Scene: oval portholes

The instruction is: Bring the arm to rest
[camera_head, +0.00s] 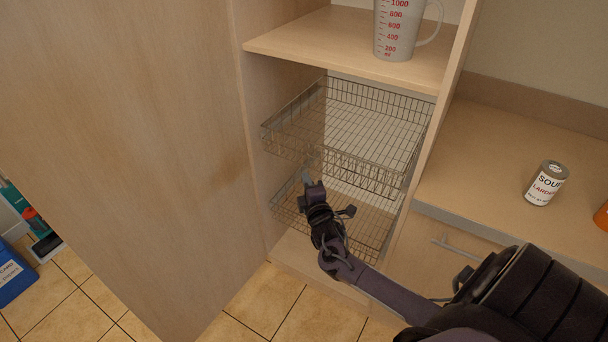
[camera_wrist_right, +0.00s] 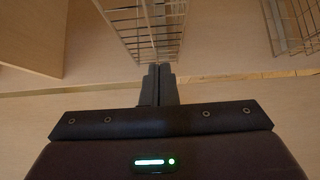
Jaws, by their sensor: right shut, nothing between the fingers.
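My right arm reaches in from the lower right in the head view. Its gripper (camera_head: 307,178) is in front of the wire baskets, at the height between the upper and lower one. In the right wrist view the two fingers (camera_wrist_right: 158,72) are together, with nothing between them, and wire mesh shows beyond their tips. Whether the fingertips touch the wire cannot be told. My left gripper is not in either view.
An upper wire basket (camera_head: 370,121) and a lower wire basket (camera_head: 365,226) sit in the open cupboard. A measuring jug (camera_head: 396,30) stands on the shelf (camera_head: 330,38) above. A soup can (camera_head: 546,183) is on the counter (camera_head: 480,160). A large wooden panel (camera_head: 130,130) fills the left.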

